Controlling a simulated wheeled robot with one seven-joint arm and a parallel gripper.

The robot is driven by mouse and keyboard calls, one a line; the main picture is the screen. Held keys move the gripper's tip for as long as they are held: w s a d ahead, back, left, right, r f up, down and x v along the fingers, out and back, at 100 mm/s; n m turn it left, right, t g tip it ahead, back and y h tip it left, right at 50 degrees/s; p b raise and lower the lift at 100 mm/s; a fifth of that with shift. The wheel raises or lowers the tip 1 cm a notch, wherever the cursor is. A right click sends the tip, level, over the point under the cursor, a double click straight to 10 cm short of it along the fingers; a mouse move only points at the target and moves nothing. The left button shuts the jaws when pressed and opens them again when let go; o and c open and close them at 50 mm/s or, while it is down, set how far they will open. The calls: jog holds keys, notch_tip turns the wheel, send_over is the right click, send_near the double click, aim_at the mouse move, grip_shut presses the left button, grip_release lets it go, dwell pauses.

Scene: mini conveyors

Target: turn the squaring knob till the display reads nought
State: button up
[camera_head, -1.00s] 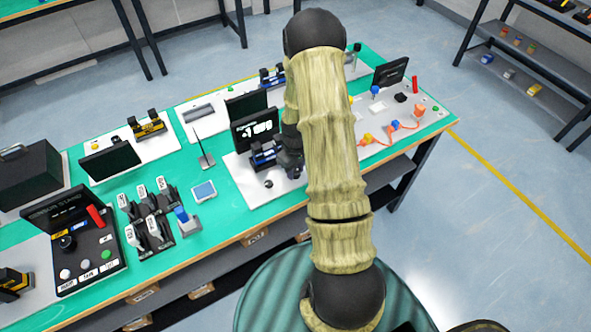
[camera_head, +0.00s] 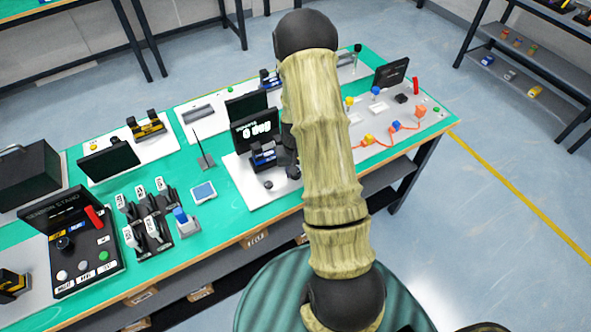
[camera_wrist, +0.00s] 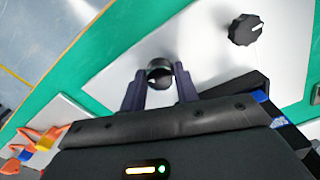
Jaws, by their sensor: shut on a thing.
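My gripper (camera_wrist: 159,85) is shut on a round black knob (camera_wrist: 160,70) on a white board (camera_wrist: 120,80), one finger on each side of it. In the head view this knob (camera_head: 293,172) shows just below my wrist, and my arm hides most of the gripper. The dark display (camera_head: 255,130) stands upright at the back of the board. Its white text looks like "Gap 0", though it is small and blurred. A second black knob (camera_wrist: 245,29) with a white pointer mark stands apart from my gripper; it also shows in the head view (camera_head: 268,184).
A black and blue clamp-like unit (camera_head: 263,155) stands close to my gripper, before the display. A sensor stand (camera_head: 85,250) and several levers (camera_head: 150,225) are to the left. Orange parts (camera_head: 395,126) lie on the board to the right.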

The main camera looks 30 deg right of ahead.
jog(key=shift+w, duration=0.1)
jog(key=o, duration=1)
jog(key=shift+c, duration=0.2)
jog(key=shift+r, duration=0.15)
notch_tip(320, 180, up, 17)
jog(key=b, duration=0.1)
jog(key=shift+r, duration=0.1)
jog(key=s+a+r+n+t, duration=0.2)
jog(key=s+a+r+n, duration=0.1)
jog(key=s+a, duration=1)
jog(key=shift+a+r+n+t, duration=0.25)
jog(key=shift+r+n+t, duration=0.05)
jog(key=shift+r+n, duration=0.1)
